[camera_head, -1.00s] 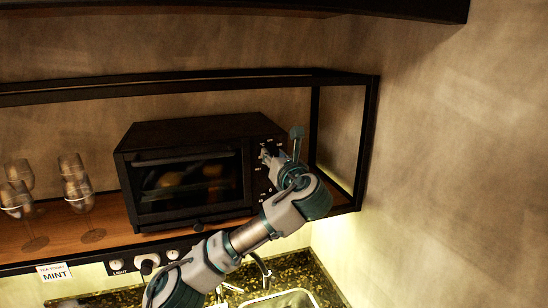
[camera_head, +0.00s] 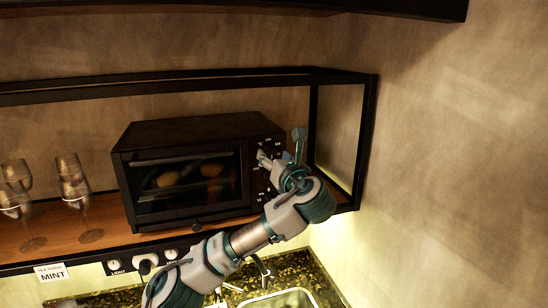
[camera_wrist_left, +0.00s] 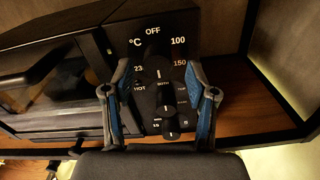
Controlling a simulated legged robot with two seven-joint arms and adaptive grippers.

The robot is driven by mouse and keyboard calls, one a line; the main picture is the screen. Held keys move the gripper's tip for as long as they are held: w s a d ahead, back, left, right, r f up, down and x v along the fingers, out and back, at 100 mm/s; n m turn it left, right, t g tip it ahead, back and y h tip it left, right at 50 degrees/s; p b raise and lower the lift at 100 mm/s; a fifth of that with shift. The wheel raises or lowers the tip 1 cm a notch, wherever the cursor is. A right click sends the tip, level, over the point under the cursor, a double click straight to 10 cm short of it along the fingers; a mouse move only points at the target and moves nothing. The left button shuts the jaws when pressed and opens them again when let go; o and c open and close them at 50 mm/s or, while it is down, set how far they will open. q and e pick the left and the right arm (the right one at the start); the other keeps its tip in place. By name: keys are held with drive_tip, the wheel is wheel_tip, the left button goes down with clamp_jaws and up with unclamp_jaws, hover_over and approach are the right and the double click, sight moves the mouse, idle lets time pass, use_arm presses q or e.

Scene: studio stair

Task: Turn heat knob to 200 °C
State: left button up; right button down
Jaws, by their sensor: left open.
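The black toaster oven (camera_head: 190,170) stands on the wooden shelf, its control panel on the right side of its front. In the left wrist view the dark heat knob (camera_wrist_left: 155,66) is at the top of the panel, under "OFF", with "100" and "150" at its right. A white mark shows on its lower part; I cannot tell the exact setting. My left gripper (camera_wrist_left: 158,72) is open, one finger on each side of the heat knob; contact is not clear. In the head view the gripper (camera_head: 281,147) covers much of the panel. My right gripper is not in view.
Two more knobs sit below the heat knob, the middle one (camera_wrist_left: 165,98) and the lower one (camera_wrist_left: 170,128). Several glasses (camera_head: 72,185) stand left of the oven. A black frame post (camera_head: 365,145) is close right of my gripper. The sink (camera_head: 285,300) is below.

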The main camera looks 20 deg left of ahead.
use_arm(q)
drive_tip(key=v, duration=1)
drive_tip(key=shift+d, duration=0.3)
drive_tip(key=shift+a+f, duration=0.1)
drive_tip(key=shift+f, duration=0.1)
